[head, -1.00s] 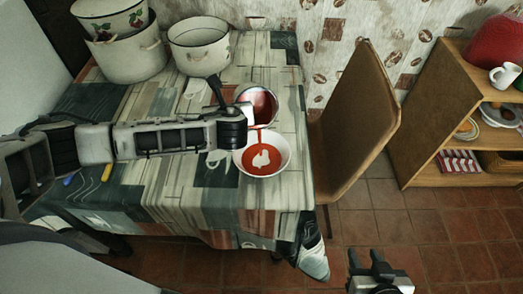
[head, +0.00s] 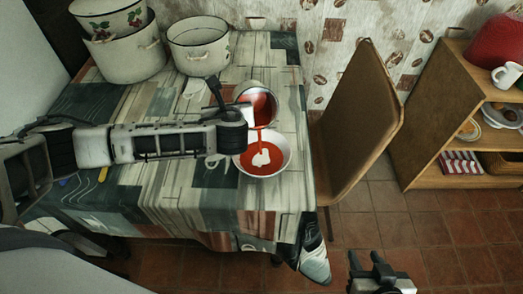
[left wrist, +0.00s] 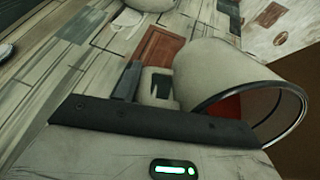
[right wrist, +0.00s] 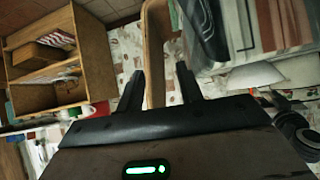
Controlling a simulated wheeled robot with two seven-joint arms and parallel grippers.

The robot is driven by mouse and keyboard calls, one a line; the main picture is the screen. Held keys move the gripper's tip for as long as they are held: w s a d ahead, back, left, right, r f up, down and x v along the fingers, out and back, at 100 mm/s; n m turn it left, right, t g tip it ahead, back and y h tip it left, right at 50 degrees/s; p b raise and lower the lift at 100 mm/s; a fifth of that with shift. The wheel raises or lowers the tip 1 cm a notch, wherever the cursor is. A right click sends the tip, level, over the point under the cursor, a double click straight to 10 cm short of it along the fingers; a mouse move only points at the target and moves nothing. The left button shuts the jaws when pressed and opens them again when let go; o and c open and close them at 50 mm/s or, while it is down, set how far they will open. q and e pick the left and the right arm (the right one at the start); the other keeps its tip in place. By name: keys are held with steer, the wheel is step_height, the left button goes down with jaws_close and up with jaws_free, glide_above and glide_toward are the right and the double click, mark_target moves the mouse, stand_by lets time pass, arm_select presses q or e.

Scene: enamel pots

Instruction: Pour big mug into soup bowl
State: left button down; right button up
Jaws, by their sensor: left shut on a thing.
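The big mug (head: 261,103) is tipped over with its mouth toward the soup bowl, and red shows inside it. Its pale outer wall and dark rim also show in the left wrist view (left wrist: 220,75). My left gripper (head: 238,108) is shut on the mug at its left side, seemingly at the handle. A red stream runs from the mouth down into the soup bowl (head: 287,164). The white bowl stands on the table just in front of the mug and holds red liquid with a pale patch. My right gripper (head: 366,257) is open and empty, off the table at lower right.
Large enamel pots (head: 130,60) and a smaller white pot (head: 199,58) stand at the back left of the table (head: 140,203). A brown chair (head: 357,110) and wooden shelf (head: 440,120) stand at right.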

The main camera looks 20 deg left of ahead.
arm_select(q)
steer(key=shift+b, duration=0.4)
arm_select(e)
steer(key=shift+f, duration=0.35)
